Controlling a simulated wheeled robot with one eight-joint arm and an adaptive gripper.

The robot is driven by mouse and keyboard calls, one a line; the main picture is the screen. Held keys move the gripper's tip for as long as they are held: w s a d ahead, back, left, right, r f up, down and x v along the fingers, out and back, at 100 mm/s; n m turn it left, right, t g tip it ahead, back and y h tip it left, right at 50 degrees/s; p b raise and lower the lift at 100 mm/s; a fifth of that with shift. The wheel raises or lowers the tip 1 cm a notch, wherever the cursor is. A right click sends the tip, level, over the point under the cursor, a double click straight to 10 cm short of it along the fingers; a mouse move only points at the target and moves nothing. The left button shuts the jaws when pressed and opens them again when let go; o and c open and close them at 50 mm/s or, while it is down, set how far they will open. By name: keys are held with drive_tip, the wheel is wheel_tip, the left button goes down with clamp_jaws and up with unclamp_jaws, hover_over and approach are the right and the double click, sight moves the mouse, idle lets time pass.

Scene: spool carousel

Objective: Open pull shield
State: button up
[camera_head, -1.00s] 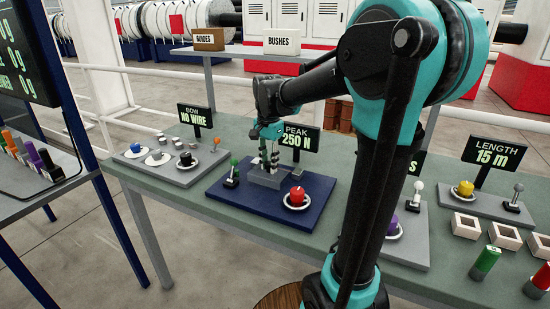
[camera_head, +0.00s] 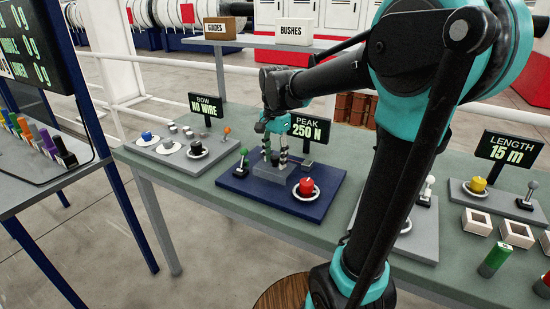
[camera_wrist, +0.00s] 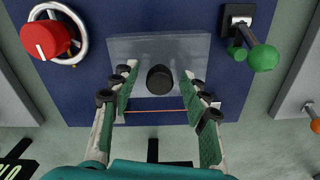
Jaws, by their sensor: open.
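The pull shield is a grey, see-through-looking block (camera_wrist: 195,48) on the dark blue board (camera_head: 241,190) of the PEAK 250 N station. A black round knob (camera_wrist: 160,80) stands near its edge in the wrist view. My gripper (camera_wrist: 161,88) is open, with one finger on each side of the knob and a gap to it on both sides. The head view shows my gripper (camera_head: 276,161) pointing down at the shield (camera_head: 271,172), but is too small to show contact. A thin orange line crosses between the fingers in the wrist view.
On the same board, a red knob (camera_head: 306,186) in a white ring stands on one side and a green-balled lever (camera_head: 243,153) on the other. The PEAK sign (camera_head: 306,130) stands close behind my gripper. Neighbouring grey boards carry more knobs and levers.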

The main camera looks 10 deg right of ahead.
sight(275, 157)
wheel_tip(275, 157, up, 12)
idle(0.5)
